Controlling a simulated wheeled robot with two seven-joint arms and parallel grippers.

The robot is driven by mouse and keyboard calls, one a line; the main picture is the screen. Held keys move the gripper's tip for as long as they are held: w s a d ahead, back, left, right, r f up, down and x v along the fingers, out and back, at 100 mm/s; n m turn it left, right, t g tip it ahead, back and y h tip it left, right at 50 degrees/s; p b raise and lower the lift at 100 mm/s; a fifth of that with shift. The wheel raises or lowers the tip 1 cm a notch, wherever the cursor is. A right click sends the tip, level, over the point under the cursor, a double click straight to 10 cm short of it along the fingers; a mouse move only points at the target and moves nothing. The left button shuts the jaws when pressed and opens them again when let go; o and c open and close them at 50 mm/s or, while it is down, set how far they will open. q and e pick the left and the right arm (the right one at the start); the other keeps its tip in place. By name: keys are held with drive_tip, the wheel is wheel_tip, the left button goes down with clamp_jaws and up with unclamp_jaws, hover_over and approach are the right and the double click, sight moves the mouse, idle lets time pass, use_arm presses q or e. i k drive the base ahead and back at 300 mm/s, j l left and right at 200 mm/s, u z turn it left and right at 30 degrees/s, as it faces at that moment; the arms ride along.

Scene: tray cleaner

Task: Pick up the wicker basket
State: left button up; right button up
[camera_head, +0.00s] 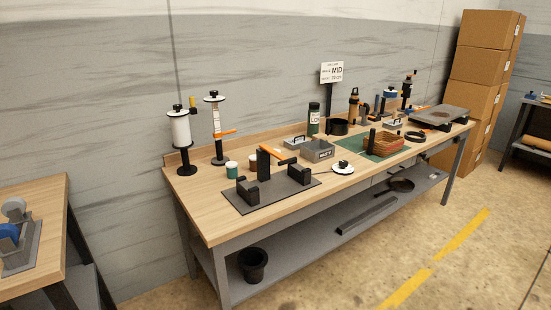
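The wicker basket (386,143) is a low, reddish-brown woven basket on the long wooden workbench (212,216). It sits toward the right half of the bench, on or against a green mat (350,151). A small dark upright object stands at its left edge. What is inside the basket is too small to tell. Neither of my grippers shows in the head view.
A grey box (317,150) stands left of the basket. A dark fixture plate (240,203) lies nearer the bench's left end. Spools, a dark green canister (314,119) and a sign stand behind. Cardboard boxes (483,65) are stacked at right. Floor in front is clear.

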sight(383, 138)
drive_tip(key=i+l, duration=0.2)
drive_tip(key=l, duration=0.45)
drive_tip(key=i+l+u, duration=0.1)
drive_tip(key=i+l, duration=0.15)
drive_tip(key=l, duration=0.45)
drive_tip(key=i+l+u, duration=0.1)
drive_tip(key=l, duration=0.55)
drive_tip(key=i+l, duration=0.25)
drive_tip(key=l, duration=0.45)
drive_tip(key=i+l+u, duration=0.1)
drive_tip(key=l, duration=0.6)
drive_tip(key=i+l, duration=0.25)
drive_tip(key=l, duration=0.45)
drive_tip(key=i+l+u, duration=0.15)
drive_tip(key=l, duration=0.6)
drive_tip(key=i+l, duration=0.1)
drive_tip(key=l, duration=0.6)
drive_tip(key=i+l+u, duration=0.1)
drive_tip(key=l, duration=0.25)
drive_tip(key=i, duration=0.1)
